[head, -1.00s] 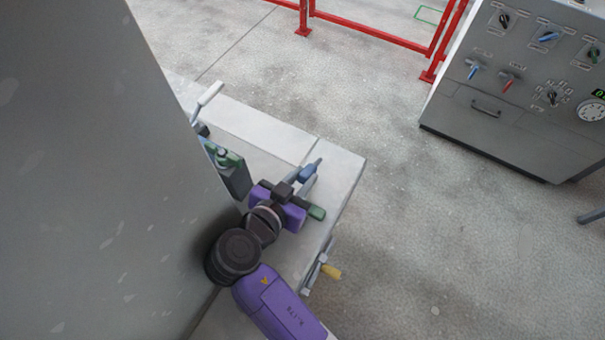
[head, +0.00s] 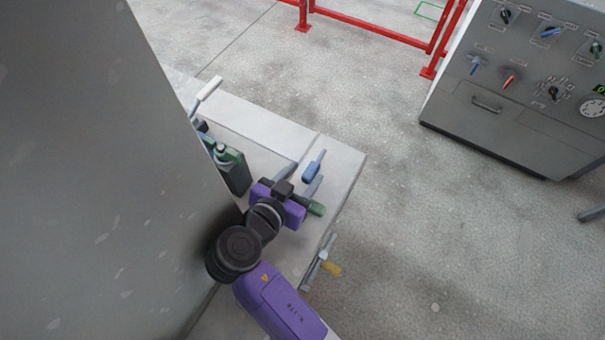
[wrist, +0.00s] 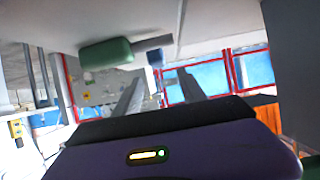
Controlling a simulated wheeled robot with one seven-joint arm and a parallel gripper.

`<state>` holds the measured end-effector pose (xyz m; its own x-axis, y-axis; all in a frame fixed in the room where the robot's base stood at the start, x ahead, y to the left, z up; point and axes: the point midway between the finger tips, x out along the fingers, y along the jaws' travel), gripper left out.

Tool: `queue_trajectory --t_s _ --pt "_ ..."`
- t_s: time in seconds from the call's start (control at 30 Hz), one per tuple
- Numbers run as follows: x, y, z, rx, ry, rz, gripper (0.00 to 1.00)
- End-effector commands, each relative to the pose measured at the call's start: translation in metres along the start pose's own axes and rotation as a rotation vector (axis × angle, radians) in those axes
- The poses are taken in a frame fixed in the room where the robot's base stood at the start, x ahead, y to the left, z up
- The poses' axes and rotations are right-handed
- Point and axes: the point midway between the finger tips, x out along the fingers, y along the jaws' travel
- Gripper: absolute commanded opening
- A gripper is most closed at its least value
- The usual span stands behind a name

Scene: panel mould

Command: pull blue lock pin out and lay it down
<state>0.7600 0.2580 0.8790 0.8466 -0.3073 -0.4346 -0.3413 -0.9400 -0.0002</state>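Whether a fingertip still touches the pin I cannot tell.
A green-handled pin (head: 316,208) sits close beside my gripper; its handle shows large in the wrist view (wrist: 105,53). A yellow-handled part (head: 331,269) is on the near side. A white-handled lever (head: 208,88) and a tall grey panel (head: 90,170) stand left.

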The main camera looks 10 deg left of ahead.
Motion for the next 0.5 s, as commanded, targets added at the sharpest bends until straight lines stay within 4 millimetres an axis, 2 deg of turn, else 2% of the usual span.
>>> queue_trajectory --t_s 0.13,0.27,0.5 --pt "-0.001 0.0 -0.003 0.001 0.0 0.0 0.49" --pt "-0.007 -0.001 -0.015 0.004 0.001 -0.002 0.49" --pt "-0.029 -0.001 -0.06 0.007 0.001 -0.002 0.49"
